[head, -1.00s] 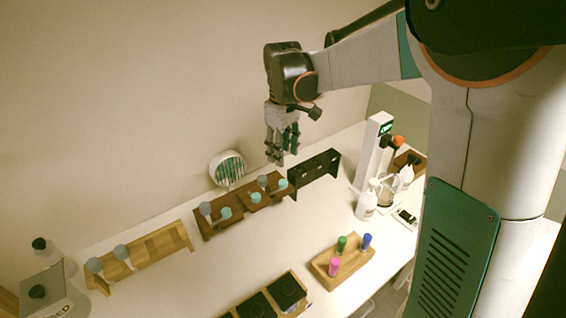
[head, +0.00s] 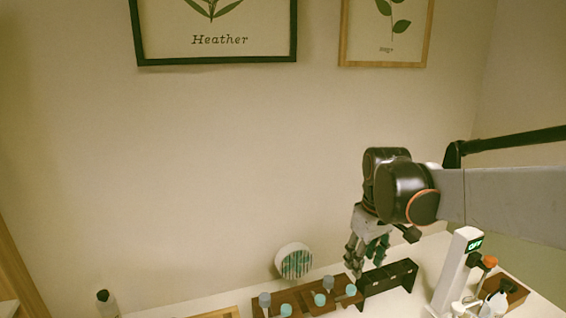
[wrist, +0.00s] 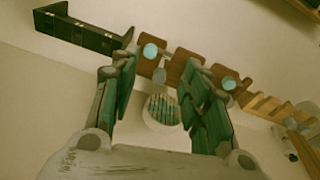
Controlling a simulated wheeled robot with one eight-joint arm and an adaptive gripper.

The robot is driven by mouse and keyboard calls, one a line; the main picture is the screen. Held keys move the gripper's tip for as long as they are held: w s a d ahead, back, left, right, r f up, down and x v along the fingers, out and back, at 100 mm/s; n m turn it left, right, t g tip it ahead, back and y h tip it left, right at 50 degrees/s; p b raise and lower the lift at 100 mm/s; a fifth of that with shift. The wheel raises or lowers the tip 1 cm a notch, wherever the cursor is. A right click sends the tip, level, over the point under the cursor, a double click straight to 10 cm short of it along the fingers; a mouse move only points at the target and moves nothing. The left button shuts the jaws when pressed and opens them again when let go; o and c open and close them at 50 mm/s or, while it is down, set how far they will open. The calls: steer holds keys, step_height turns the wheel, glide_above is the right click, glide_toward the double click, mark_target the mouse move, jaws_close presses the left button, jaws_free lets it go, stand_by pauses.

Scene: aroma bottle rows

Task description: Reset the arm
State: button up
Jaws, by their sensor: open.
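My gripper (head: 366,256) is open and empty in the head view. It hangs in the air in front of the wall, above the back of the white table, near the black rack. In the wrist view my gripper's two green-padded fingers (wrist: 160,103) stand apart with nothing held between them. My arm reaches in from the right side of the head view.
Below my gripper are a brown rack (head: 309,303) with several capped bottles and a black rack (head: 386,284). A round white striped object (head: 294,261) is by the wall. A white display stand (head: 455,270) is at right. Framed prints (head: 216,30) hang above.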

steer(key=s+f+m+t+b, duration=0.2)
steer(key=s+f, duration=0.1)
steer(key=s, duration=0.6)
steer(key=s+f+m+t+b, duration=0.3)
steer(key=s, duration=0.6)
steer(key=shift+f+t, duration=0.25)
steer(key=shift+t, duration=0.05)
steer(key=shift+c, duration=1)
steer(key=shift+d, duration=0.15)
